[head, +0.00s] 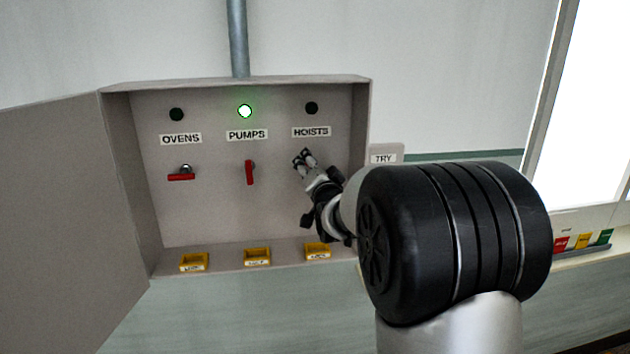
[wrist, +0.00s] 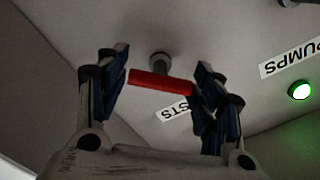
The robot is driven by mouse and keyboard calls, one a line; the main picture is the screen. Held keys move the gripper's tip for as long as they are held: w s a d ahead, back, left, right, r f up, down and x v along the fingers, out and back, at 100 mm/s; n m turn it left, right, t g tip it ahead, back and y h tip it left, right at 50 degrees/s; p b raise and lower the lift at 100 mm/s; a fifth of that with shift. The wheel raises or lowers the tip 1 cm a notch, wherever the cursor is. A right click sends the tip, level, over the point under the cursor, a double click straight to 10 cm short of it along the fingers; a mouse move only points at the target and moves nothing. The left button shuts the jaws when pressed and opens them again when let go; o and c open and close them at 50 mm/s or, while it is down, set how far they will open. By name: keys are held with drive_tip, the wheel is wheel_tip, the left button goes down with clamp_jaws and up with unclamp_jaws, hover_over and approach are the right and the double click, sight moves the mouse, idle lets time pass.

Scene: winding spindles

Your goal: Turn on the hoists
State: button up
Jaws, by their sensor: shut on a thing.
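The hoists switch has a red bar handle (wrist: 160,80) on a grey stub, seen in the wrist view between my fingers. My gripper (head: 304,158) is shut on this handle, a finger at each end; it also fills the wrist view (wrist: 162,84). The handle lies slanted to its label line. In the head view my gripper hides it. The HOISTS label (head: 311,132) is partly covered in the wrist view (wrist: 174,109). The hoists lamp (head: 311,108) above it is dark.
The pumps handle (head: 250,172) is vertical under a lit green lamp (head: 245,111). The ovens handle (head: 181,177) is horizontal under a dark lamp (head: 177,114). The box door (head: 65,190) stands open at left. Yellow trays (head: 194,262) sit on the bottom ledge.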

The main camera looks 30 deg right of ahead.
drive_tip(key=m+b, duration=0.3)
drive_tip(key=m, duration=0.2)
drive_tip(key=shift+f+m+b, duration=0.1)
drive_tip(key=shift+m+b, duration=0.9)
drive_tip(key=shift+m, duration=1.2)
drive_tip(key=o, duration=1.1)
drive_tip(key=shift+s, duration=0.1)
drive_tip(key=v, duration=1.2)
